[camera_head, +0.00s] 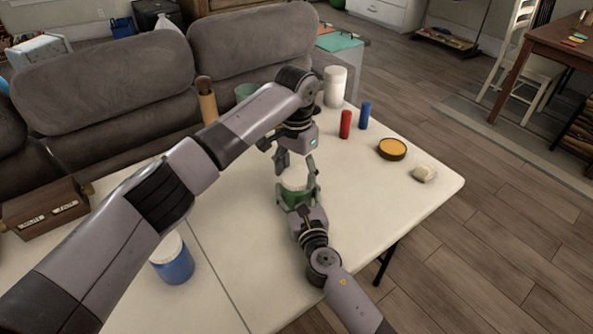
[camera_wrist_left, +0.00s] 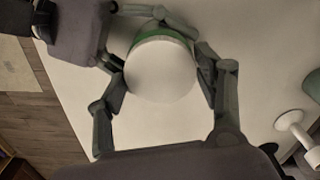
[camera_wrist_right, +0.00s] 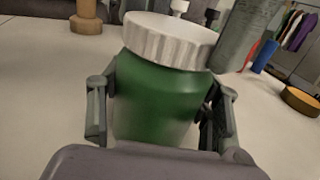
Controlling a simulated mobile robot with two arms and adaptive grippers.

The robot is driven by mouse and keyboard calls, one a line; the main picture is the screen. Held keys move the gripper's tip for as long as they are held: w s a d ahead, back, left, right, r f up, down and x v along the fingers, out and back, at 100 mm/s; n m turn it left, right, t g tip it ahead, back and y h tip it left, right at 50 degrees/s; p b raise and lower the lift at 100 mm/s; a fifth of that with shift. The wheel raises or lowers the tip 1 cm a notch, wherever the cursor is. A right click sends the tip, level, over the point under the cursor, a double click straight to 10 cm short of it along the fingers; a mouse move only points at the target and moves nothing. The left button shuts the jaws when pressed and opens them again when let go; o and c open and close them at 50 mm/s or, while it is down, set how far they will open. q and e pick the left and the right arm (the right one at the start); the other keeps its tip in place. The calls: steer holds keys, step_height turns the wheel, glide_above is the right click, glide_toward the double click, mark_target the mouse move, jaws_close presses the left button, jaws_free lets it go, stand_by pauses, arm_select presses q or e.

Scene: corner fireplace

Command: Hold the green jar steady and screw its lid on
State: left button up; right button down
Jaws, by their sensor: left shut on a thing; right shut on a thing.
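The green jar (camera_head: 293,199) stands upright on the cream table with the white lid (camera_head: 295,178) on its mouth. The jar and lid also show large in the right wrist view, with the green body (camera_wrist_right: 160,100) below the ribbed lid (camera_wrist_right: 170,40). My right gripper (camera_head: 298,192) is shut around the jar's body from the near side. My left gripper (camera_head: 295,165) comes down from above and is shut on the lid. In the left wrist view the lid's flat top (camera_wrist_left: 161,72) lies between its fingers. I cannot tell how far the lid is threaded.
A blue jar with a white lid (camera_head: 172,259) stands at the table's near left. A white canister (camera_head: 335,86), red cylinder (camera_head: 345,125), blue cylinder (camera_head: 364,115), dark dish with orange contents (camera_head: 391,149) and pale lump (camera_head: 424,173) are on the right. The table's right front is clear.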

arm_select(q)
steer(key=shift+m, duration=0.8)
steer(key=o, duration=1.4)
steer(key=shift+c, duration=0.2)
step_height(320, 180, up, 12)
arm_select(e)
steer(key=shift+c, duration=2.2)
jaws_free()
